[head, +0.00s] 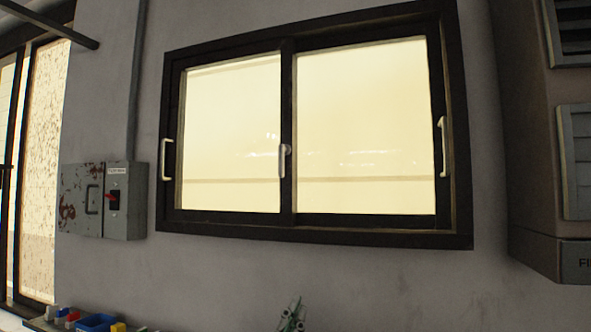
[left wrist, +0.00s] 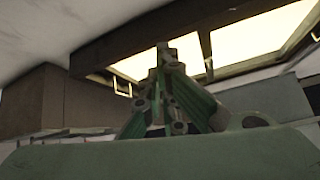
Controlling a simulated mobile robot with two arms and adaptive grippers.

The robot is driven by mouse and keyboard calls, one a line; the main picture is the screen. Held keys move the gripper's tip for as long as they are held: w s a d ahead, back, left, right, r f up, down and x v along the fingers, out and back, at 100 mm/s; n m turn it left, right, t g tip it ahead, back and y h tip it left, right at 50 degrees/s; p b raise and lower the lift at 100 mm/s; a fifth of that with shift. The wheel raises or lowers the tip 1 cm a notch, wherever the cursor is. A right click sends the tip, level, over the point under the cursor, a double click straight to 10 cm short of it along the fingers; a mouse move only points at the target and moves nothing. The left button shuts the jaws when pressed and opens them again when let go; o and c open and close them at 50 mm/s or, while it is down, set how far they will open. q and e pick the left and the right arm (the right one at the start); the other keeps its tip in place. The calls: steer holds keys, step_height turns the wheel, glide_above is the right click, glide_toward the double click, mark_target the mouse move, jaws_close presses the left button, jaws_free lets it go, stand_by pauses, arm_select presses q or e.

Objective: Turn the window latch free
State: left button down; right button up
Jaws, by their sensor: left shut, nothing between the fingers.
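The dark-framed window (head: 288,226) is on the grey wall, with two bright panes. A pale latch (head: 283,160) with a small rounded knob sits upright on the middle stile. Its turned position is hard to judge. My left gripper (head: 292,303) shows only at the bottom edge of the head view, well below the window and apart from it. In the left wrist view the green gripper (left wrist: 164,50) has its fingers together and empty, with the window (left wrist: 86,57) behind it. My right gripper is in neither view.
Pale pull handles are on the window's left (head: 166,160) and right (head: 442,148) sides. A grey switch box (head: 124,218) is on the wall at left. A large cabinet (head: 530,190) stands at right. The wall below the window looks clear.

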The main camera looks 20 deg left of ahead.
mark_target(283, 161)
arm_select(q)
steer(key=s+d+r+m+g+h, duration=0.3)
steer(key=d+r+m+g+h, duration=0.45)
steer(key=m, duration=0.45)
steer(key=s+d+r+m+g+h, duration=0.2)
steer(key=d+r+m+g+h, duration=0.4)
steer(key=r+m+g+h, duration=0.45)
steer(key=w+a+r+n+t+y, duration=0.2)
steer(key=a+r+n+t+y, duration=0.1)
steer(key=a+y, duration=0.5)
steer(key=w+a+r+n+t+y, duration=0.2)
steer(key=a+r+n+t+y, duration=0.2)
steer(key=a+t+y, duration=0.2)
steer(key=a+y, duration=0.2)
steer(key=shift+w+a+r+y, duration=0.2)
steer(key=shift+a+y, duration=0.1)
steer(key=shift+w+a+p, duration=0.1)
steer(key=shift+w+p, duration=3.4)
steer(key=shift+w, duration=1.25)
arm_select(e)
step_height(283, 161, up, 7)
